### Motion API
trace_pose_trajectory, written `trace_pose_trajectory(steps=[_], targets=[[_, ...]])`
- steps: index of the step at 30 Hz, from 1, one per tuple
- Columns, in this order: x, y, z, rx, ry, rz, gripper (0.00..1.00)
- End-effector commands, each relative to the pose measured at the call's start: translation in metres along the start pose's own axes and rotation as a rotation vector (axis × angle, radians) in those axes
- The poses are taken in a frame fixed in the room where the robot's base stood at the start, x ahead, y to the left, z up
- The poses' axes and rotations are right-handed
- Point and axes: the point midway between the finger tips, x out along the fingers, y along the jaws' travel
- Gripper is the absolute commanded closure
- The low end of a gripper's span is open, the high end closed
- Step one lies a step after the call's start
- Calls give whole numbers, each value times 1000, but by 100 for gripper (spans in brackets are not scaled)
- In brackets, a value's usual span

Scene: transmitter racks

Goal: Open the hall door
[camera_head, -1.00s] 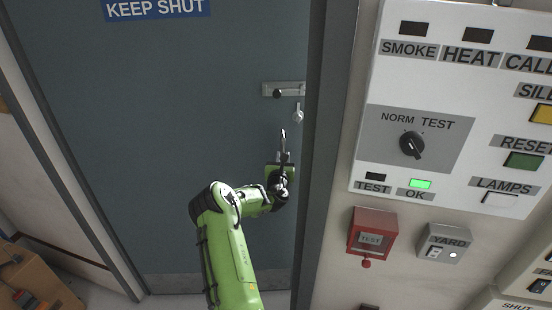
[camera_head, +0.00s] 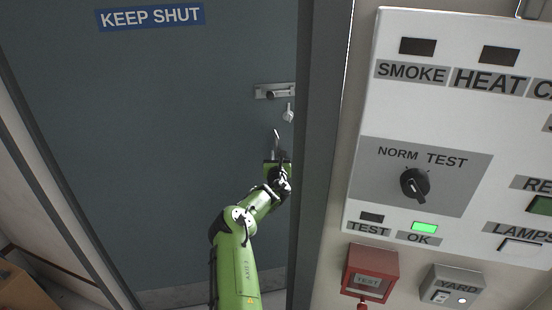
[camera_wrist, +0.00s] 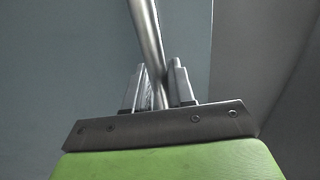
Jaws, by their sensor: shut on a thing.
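The hall door (camera_head: 150,150) is a large blue-grey panel and looks shut in its frame; I cannot make out a gap at its right edge. A steel handle bar (camera_head: 277,139) stands out near that edge. My gripper (camera_head: 276,155) is at the bar. In the wrist view my gripper (camera_wrist: 160,88) has its two fingers on either side of the bar (camera_wrist: 147,35), shut on it. The bar's lower end is hidden behind the gripper's plate. Above the handle are a slide bolt (camera_head: 284,90) with a dark knob and a small silver fitting (camera_head: 288,114).
A blue "KEEP SHUT" sign (camera_head: 150,17) is on the door. The grey door frame (camera_head: 320,150) is close right of my gripper. Further right are a white alarm panel (camera_head: 385,105), a red test box (camera_head: 370,271) and a yard switch (camera_head: 453,288). A brown box (camera_head: 25,292) lies lower left.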

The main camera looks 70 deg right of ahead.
Motion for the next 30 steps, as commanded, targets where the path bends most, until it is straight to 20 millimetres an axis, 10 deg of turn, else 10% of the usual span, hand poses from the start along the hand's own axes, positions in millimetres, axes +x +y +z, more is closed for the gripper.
trace_pose_trajectory(steps=[3, 4, 7, 19, 30], targets=[[0, 0, 2, -1, -2, -1, 100], [0, 0, 2, -1, -2, -1, 72], [0, 0, 2, -1, -2, -1, 60], [-9, 0, 1, -1, -1, -2, 60], [-74, 0, 0, 0, 0, -3, 60]])
